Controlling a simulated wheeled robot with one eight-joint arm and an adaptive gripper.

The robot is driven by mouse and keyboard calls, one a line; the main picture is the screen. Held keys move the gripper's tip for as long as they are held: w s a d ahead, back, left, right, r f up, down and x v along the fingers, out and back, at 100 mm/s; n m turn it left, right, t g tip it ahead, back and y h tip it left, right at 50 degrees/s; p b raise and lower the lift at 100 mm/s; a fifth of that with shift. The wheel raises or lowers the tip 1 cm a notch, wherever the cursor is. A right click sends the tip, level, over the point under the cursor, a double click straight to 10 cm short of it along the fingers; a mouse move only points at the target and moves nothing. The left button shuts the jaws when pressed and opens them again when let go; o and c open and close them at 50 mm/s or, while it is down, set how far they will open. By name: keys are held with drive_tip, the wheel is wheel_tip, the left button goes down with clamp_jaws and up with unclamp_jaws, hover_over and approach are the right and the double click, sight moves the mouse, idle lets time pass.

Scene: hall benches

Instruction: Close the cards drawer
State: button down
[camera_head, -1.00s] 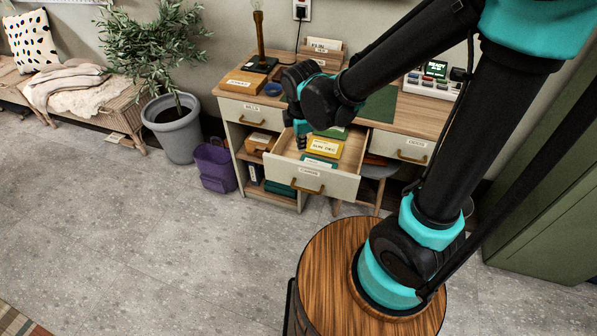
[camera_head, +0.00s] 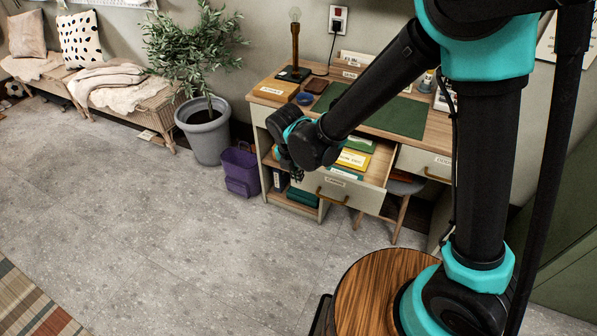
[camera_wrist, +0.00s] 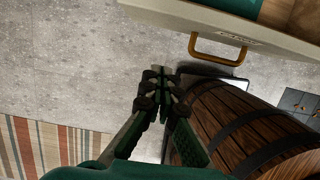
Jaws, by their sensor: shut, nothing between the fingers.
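The cards drawer (camera_head: 350,196) stands pulled out of the desk. Its pale front has a label and a brass handle (camera_head: 332,198), and yellow and green card boxes (camera_head: 354,159) lie inside. My gripper (camera_head: 297,176) hangs at the left end of the drawer front, partly hidden by my wrist. In the wrist view my gripper (camera_wrist: 164,74) is shut and empty over the floor. There the drawer front (camera_wrist: 270,38) and handle (camera_wrist: 220,54) are at upper right, apart from the fingertips.
The desk (camera_head: 435,130) carries a green mat (camera_head: 395,115), a lamp (camera_head: 295,45) and a wooden box (camera_head: 275,90). A closed drawer (camera_head: 425,163) is at right, with a stool (camera_head: 402,188) below. Floor in front is clear.

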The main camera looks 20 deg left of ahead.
sight(304, 176)
drive_tip(key=w+f, duration=0.5)
drive_tip(key=shift+w+d+f, duration=0.15)
drive_tip(key=shift+d+f, duration=0.05)
drive_tip(key=shift+w, duration=0.1)
idle(0.4)
drive_tip(key=w, duration=0.9)
drive_tip(key=w+d, duration=0.1)
drive_tip(key=w, duration=0.8)
drive_tip(key=w+d, duration=0.1)
drive_tip(key=w, duration=0.8)
